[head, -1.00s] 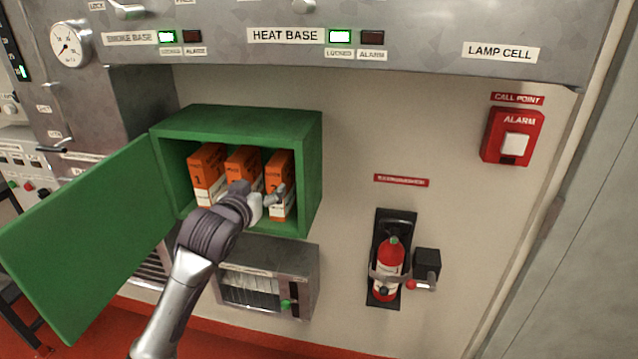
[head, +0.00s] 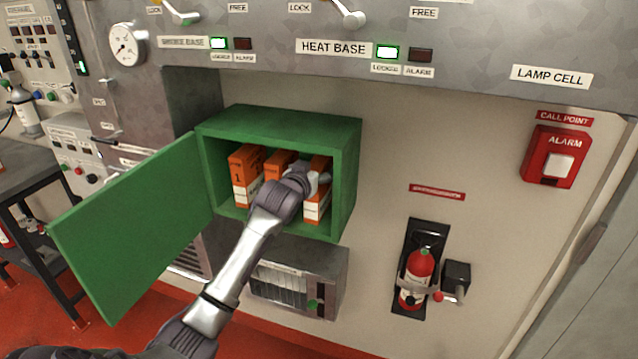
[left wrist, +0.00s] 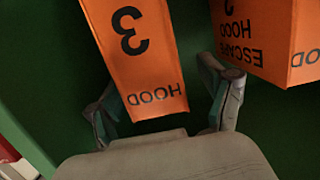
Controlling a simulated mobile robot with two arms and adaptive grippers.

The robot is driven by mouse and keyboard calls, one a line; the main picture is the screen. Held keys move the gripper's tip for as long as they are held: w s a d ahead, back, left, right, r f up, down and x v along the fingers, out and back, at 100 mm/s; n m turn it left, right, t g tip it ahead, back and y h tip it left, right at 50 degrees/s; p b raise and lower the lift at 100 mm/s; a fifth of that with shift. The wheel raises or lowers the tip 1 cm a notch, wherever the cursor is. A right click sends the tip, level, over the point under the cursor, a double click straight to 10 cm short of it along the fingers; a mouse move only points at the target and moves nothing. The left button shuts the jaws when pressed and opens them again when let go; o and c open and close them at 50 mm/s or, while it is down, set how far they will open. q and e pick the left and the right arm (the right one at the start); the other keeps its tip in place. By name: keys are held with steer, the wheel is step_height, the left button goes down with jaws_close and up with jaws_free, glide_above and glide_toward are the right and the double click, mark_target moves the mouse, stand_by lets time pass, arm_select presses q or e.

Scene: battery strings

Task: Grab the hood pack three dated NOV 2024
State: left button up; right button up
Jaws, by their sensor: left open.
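Three orange and white hood packs stand in the open green cabinet (head: 345,180). Pack one (head: 245,178) is at the left and the middle pack (head: 279,164) is partly hidden by my left gripper (head: 317,177). Pack three (head: 315,208) is at the right, partly covered by the gripper. In the left wrist view, pack three (left wrist: 138,55) appears upside down with "3" and "HOOD" on its orange face. My left gripper (left wrist: 165,108) is open, with one finger on each side of that pack's near end. Contact cannot be told. The neighbouring pack (left wrist: 258,38) is close to one finger. No date is readable.
The green cabinet door (head: 135,225) hangs open to the left. A grey metal unit (head: 300,280) is below the cabinet. A fire extinguisher (head: 416,278) and a red alarm call point (head: 556,157) are on the wall to the right.

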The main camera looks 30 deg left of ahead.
arm_select(q)
steer(key=shift+x, duration=0.85)
steer(key=shift+s, duration=0.1)
steer(key=shift+c, duration=0.3)
jaws_close()
